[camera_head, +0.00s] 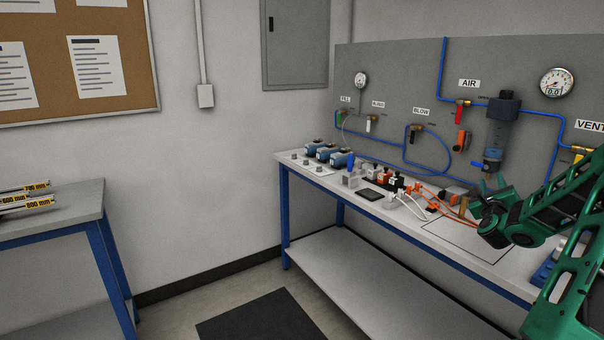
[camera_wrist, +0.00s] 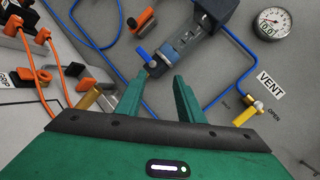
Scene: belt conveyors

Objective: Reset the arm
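My green arm (camera_head: 570,200) reaches in from the right side of the head view, over the right part of the workbench. My gripper (camera_wrist: 158,88) shows in the wrist view with its two green fingers apart and nothing between them. In the head view the gripper (camera_head: 487,192) is small and partly hidden by the wrist. It is in front of the grey panel (camera_head: 400,80), below the filter unit with the blue lever (camera_head: 503,125). In the wrist view the filter unit (camera_wrist: 185,48) is beyond the fingertips.
The workbench (camera_head: 310,177) carries blue devices (camera_head: 325,152), white and orange connectors with cables (camera_head: 400,195) and a dark flat block (camera_head: 370,194). Valves, blue tubing and a gauge (camera_head: 556,82) are on the panel. A second table (camera_head: 80,205) with yellow-labelled bars stands left. Open floor lies between.

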